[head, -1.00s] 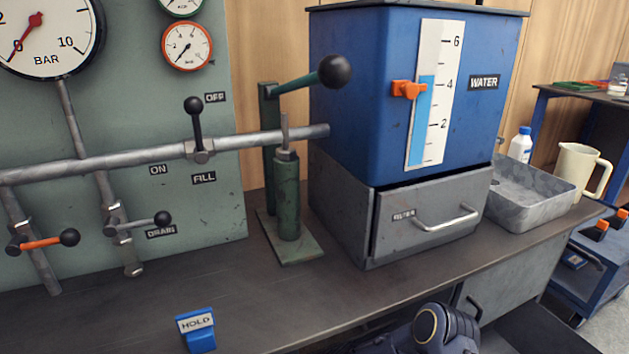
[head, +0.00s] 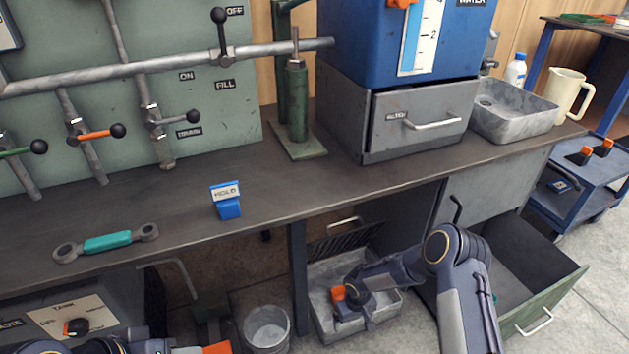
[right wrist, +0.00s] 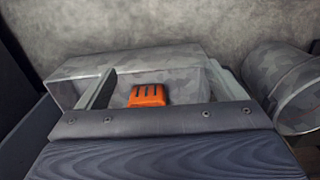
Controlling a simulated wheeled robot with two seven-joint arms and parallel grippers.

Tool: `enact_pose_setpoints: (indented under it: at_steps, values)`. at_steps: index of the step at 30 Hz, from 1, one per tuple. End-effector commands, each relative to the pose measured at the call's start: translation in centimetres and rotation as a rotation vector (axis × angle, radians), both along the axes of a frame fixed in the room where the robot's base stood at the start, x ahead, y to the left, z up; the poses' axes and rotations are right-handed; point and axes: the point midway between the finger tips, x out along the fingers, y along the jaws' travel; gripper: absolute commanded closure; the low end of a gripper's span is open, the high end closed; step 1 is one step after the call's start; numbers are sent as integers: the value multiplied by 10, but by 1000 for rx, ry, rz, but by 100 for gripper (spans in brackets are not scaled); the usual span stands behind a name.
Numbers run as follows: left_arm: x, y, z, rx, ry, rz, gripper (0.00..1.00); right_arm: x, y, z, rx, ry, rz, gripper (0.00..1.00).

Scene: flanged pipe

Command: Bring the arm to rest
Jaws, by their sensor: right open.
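My right arm reaches in from the lower right in the head view, below the bench top. My right gripper (head: 345,305) is over a grey metal bin (head: 386,312) under the bench. In the right wrist view its two fingers stand apart, and the bin (right wrist: 185,58) shows beyond them. An orange slotted block (right wrist: 148,95) shows between the fingers; I cannot tell whether it is part of the gripper or a separate thing. My left arm shows only in part at the bottom left, with an orange end (head: 216,348); its jaws are cut off.
A bucket (head: 267,326) stands left of the bin. An open green drawer (head: 545,300) juts out to the right. On the bench (head: 165,198) are a teal-handled wrench (head: 107,242), a blue HOLD sign (head: 228,208) and a hand pump (head: 298,105). A blue cart (head: 580,200) stands at right.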

Motion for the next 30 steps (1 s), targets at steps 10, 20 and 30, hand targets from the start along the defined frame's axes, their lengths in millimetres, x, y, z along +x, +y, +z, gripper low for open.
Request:
enact_pose_setpoints:
  at_steps: [10, 20, 30]
  values:
    - [0, 0, 1, 0, -1, 0, 64, 15, -33, 83, -2, -43, -62, 10]
    - [0, 0, 3, 0, -1, 0, 64, -9, -88, 237, 25, -121, -192, 10]
    - [0, 0, 6, 0, -1, 0, 64, -124, -123, 380, 152, -225, -365, 10]
